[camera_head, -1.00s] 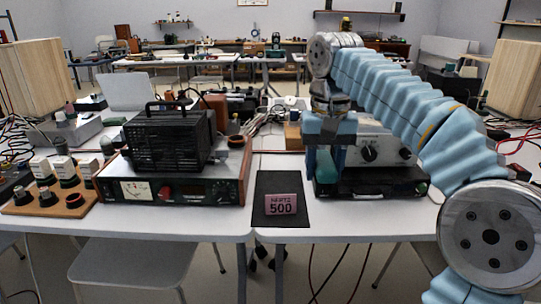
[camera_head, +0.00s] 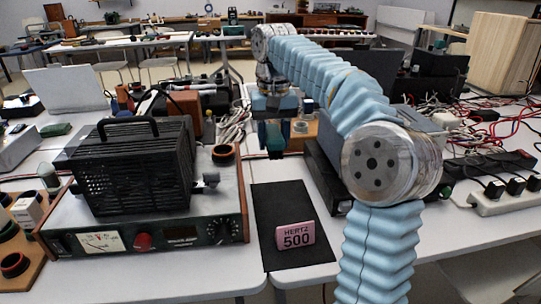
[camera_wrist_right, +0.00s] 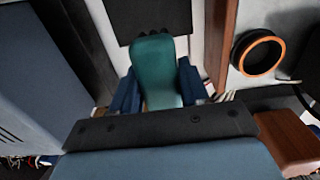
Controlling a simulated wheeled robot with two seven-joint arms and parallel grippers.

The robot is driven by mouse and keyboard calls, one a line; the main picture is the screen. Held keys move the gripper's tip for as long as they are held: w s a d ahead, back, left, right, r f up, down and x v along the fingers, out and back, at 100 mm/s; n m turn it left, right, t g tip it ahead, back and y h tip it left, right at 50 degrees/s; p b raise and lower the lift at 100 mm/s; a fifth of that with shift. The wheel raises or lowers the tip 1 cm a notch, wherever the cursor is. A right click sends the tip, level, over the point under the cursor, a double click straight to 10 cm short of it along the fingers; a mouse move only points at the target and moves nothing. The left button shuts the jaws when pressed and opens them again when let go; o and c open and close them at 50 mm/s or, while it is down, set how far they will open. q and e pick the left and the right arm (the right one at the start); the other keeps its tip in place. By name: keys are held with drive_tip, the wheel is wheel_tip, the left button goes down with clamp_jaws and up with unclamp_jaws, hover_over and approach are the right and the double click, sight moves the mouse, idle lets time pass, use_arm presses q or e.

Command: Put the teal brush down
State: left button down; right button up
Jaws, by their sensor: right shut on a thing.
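My right gripper (camera_head: 272,140) hangs from the blue-sleeved arm over the table, beyond the far end of a black mat (camera_head: 270,225) in the head view. It is shut on the teal brush (camera_wrist_right: 157,70), which sits between its dark blue fingers in the right wrist view. In the head view, only a small teal part of the brush (camera_head: 273,135) shows between the fingers. The brush's lower end is hard to make out, so I cannot tell whether it touches anything. The mat also shows at the top of the wrist view (camera_wrist_right: 120,30). My left gripper is out of view.
A pink "HERTZ 500" card (camera_head: 297,236) stands on the mat's near part. A device with a meter (camera_head: 190,228), carrying a black caged box (camera_head: 130,170), stands left. A dark ring (camera_head: 223,153) lies on that device. A power strip (camera_head: 505,198) and cables lie right.

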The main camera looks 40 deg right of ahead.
hover_over(273, 169)
drive_tip(key=f, duration=0.5)
drive_tip(key=shift+s+a+f, duration=0.2)
drive_tip(key=shift+s+f, duration=0.05)
drive_tip(key=shift+f, duration=0.05)
drive_tip(key=shift+w+d+f+b, duration=0.1)
drive_tip(key=shift+w+f+b, duration=0.1)
drive_tip(key=shift+f, duration=0.8)
drive_tip(key=shift+w+d+f+b, duration=0.1)
drive_tip(key=shift+f+b, duration=0.1)
drive_tip(key=shift+f, duration=0.75)
drive_tip(key=shift+f, duration=0.1)
drive_tip(key=o, duration=0.9)
drive_tip(key=shift+o, duration=0.2)
wheel_tip(273, 169, up, 12)
drive_tip(key=p, duration=0.2)
